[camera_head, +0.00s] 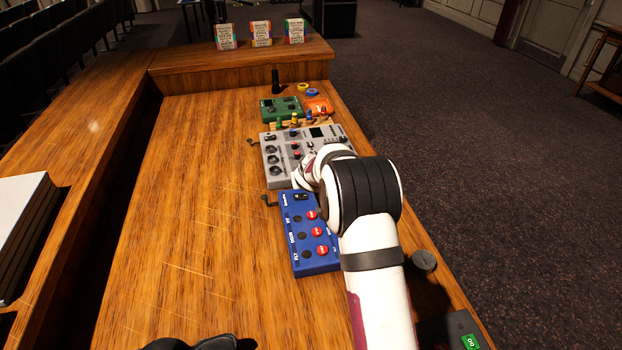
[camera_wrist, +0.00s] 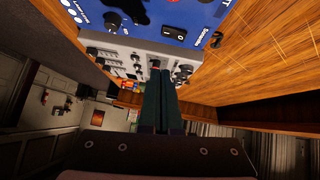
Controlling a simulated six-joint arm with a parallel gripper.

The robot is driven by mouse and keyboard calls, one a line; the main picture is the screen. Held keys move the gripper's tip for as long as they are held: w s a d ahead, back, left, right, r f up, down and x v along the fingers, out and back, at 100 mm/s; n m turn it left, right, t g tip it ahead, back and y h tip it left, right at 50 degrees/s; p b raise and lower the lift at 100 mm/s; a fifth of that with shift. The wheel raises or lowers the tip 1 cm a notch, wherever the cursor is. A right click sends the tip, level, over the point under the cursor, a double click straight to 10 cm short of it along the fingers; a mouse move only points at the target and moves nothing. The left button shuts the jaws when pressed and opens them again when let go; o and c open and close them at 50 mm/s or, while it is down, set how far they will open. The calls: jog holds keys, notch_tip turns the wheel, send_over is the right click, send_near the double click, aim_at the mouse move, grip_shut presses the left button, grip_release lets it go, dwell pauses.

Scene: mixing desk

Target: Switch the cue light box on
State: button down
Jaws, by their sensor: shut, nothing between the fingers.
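A blue box (camera_head: 299,255) with red domes and black round buttons lies on the wooden desk; it looks like the cue light box. A black rocker switch (camera_head: 301,197) sits at its far end. In the wrist view the blue box (camera_wrist: 150,28) fills the top, with the rocker switch (camera_wrist: 174,32) showing white marks; which side is pressed I cannot tell. My gripper (camera_wrist: 160,72) is shut and empty, its dark fingers over the grey mixer (camera_wrist: 120,55), apart from the switch in the picture. In the head view my arm hides the fingers and the blue box's right side.
The grey mixer (camera_head: 273,148) with knobs lies just beyond the blue box. A grey knob (camera_head: 424,260) is at the right edge.

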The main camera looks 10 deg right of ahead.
jog(key=v, duration=0.5)
jog(key=shift+d, duration=0.4)
jog(key=s+d+r+m+g+h, duration=0.1)
jog(key=s+r+m+g, duration=0.15)
jog(key=s, duration=0.65)
jog(key=s+d+r+m+g+h, duration=0.1)
jog(key=s+r, duration=0.3)
jog(key=s, duration=0.5)
jog(key=s+a+m+g+y, duration=0.1)
jog(key=s+a, duration=0.4)
jog(key=s, duration=0.9)
jog(key=s+a+m+g+y, duration=0.1)
jog(key=s+a+g+y, duration=0.2)
jog(key=s, duration=1.1)
jog(key=shift+a+f+m+g+y, duration=0.3)
jog(key=shift+a+m+g+y, duration=0.1)
jog(key=shift+a+g, duration=0.45)
jog(key=c, duration=1.5)
grip_release()
jog(key=shift+s, duration=0.1)
jog(key=shift+c, duration=0.2)
